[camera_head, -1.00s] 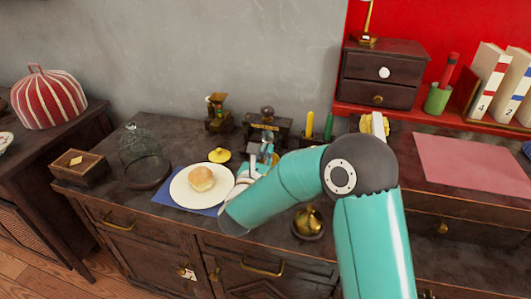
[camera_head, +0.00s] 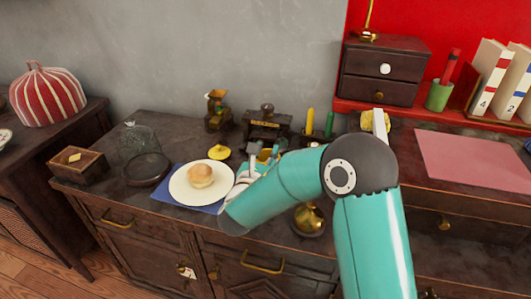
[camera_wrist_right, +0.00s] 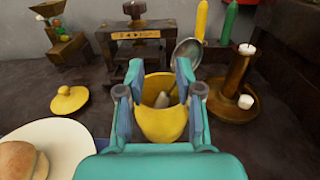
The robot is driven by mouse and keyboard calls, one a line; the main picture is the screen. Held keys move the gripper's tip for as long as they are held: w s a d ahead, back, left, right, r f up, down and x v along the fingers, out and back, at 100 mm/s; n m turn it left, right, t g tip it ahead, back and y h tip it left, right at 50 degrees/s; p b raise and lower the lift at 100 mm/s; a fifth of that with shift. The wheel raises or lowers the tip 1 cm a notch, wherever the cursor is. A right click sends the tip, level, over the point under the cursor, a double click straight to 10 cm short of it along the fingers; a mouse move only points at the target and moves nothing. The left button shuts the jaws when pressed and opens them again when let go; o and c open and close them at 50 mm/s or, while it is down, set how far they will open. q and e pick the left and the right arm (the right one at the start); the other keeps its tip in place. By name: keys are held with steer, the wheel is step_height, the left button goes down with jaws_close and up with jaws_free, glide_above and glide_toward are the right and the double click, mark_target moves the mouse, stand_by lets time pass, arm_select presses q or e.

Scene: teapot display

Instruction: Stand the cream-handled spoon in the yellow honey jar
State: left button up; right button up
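The yellow honey jar (camera_wrist_right: 162,122) stands open on the counter in the right wrist view, low between my right gripper's fingers. A spoon with a round metal bowl (camera_wrist_right: 186,53) leans to the right in it. The bowl end is up, and a pale cream part (camera_wrist_right: 163,99) shows inside the jar. My right gripper (camera_wrist_right: 158,70) has its two fingers spread apart above the jar, the right finger close to the spoon's bowl. In the head view my right gripper (camera_head: 264,151) is small and partly behind my arm. My left gripper is not in view.
The yellow lid (camera_wrist_right: 70,99) lies left of the jar, near a white plate (camera_head: 179,191) with a bun (camera_head: 201,175). A dark press (camera_wrist_right: 136,42), yellow candle (camera_wrist_right: 201,20) and green candle (camera_wrist_right: 229,22) stand behind. A wooden candle stand (camera_wrist_right: 235,90) is close on the right.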

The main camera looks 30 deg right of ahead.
steer(key=shift+a, duration=0.1)
steer(key=v, duration=1.2)
steer(key=shift+f, duration=0.2)
steer(key=shift+r, duration=0.1)
